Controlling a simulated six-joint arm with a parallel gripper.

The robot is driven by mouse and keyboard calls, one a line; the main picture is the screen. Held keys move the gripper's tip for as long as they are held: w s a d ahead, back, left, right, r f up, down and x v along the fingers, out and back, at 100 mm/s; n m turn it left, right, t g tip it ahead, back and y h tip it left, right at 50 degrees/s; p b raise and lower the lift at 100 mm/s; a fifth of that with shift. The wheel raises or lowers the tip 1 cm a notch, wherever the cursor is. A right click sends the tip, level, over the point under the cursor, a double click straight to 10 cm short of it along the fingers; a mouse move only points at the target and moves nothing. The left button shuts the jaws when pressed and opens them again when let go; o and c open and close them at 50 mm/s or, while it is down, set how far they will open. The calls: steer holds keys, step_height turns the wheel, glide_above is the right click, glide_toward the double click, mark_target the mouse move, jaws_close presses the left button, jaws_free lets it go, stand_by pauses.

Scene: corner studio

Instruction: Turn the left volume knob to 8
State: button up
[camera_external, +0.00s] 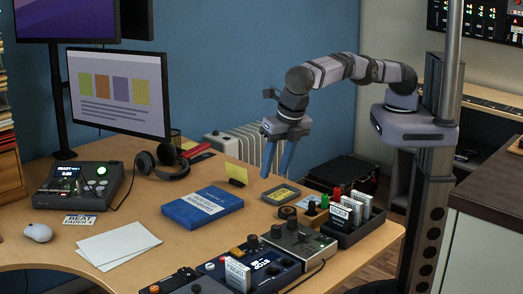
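My gripper (277,172) hangs over the desk with its two blue fingers pointing down and apart. Nothing shows between them. Below it and a little to the right, a grey box (308,248) near the desk's front edge carries dark knobs (276,231). To its left, a dark unit (262,272) has small coloured knobs and a white card standing in it. A black console (70,189) with a lit display and a glowing round button stands at the left. I cannot tell which knob is the left volume knob, and no knob setting is readable.
A black tray (352,225) with white cards stands at the right. Headphones (163,161), papers (118,243) and a mouse (38,233) are left. Bare desk surrounds the book.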

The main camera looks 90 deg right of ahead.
mark_target(293, 218)
steer(key=s+a+f+n+g+y, duration=0.1)
steer(key=s+a+f, duration=0.1)
steer(key=s+a+f+n+g+y, duration=0.1)
steer(key=s+a+f, duration=0.1)
steer(key=s, duration=0.1)
steer(key=shift+f+n+g, duration=0.3)
steer(key=shift+f+n, duration=0.05)
steer(key=shift+n, duration=0.05)
steer(key=shift+w+n, duration=0.15)
steer(key=shift+n, duration=0.15)
steer(key=shift+f+p, duration=1.2)
steer(key=shift+f, duration=2.45)
jaws_close()
